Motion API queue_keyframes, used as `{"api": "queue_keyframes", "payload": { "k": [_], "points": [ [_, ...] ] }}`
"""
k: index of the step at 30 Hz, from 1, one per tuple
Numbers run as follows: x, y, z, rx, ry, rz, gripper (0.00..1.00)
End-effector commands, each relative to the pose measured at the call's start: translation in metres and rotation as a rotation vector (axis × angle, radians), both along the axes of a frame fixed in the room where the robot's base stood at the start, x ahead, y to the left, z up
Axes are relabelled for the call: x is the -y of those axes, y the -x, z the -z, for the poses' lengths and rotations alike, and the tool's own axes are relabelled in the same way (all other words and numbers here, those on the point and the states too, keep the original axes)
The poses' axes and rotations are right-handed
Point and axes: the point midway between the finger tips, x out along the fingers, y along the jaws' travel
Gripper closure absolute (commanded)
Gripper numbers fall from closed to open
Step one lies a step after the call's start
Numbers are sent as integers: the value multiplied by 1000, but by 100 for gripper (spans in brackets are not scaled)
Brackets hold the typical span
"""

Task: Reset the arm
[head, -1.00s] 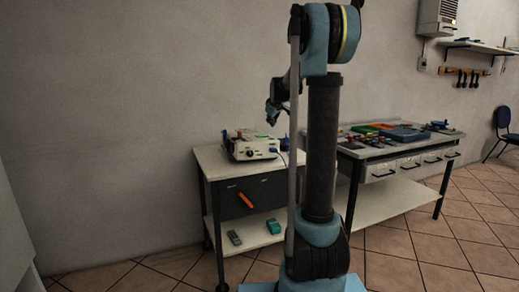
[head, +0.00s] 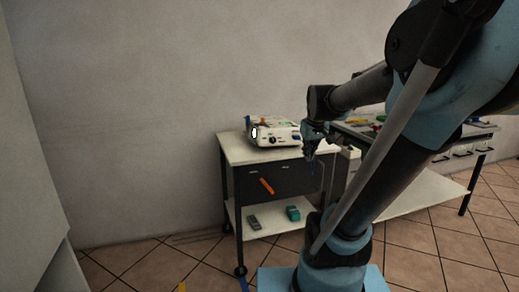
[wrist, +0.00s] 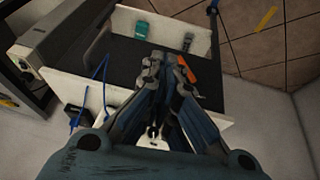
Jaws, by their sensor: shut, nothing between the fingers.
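My arm leans over the right side of the head view. My gripper (head: 311,157) hangs pointing down at the right front edge of the small cart (head: 234,146). In the wrist view my gripper (wrist: 167,60) has its fingers together with nothing between them. A white device with knobs (head: 272,131) stands on the cart top. An orange tool (head: 267,186) shows at the dark drawer front; it also shows beside the fingers in the wrist view (wrist: 206,82). A blue cable (wrist: 104,75) lies left of the gripper in the wrist view.
The cart's lower shelf holds a teal box (head: 293,213) and a grey item (head: 254,222). A longer workbench (head: 430,190) with drawers stands behind my arm. The tiled floor left of the cart is mostly clear. A yellow strip (wrist: 266,18) lies on the floor.

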Motion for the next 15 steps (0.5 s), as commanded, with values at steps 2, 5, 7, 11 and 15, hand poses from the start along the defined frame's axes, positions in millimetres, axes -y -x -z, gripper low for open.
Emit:
{"api": "queue_keyframes", "payload": {
  "k": [2,5,7,11,15],
  "points": [
    [1,30,16,-28,-11,32,100],
    [1,64,36,-66,-24,74,100],
    [2,87,51,-92,-33,106,100],
    [3,129,79,-140,-45,164,100],
    [4,165,106,-183,-55,219,100]
  ]
}}
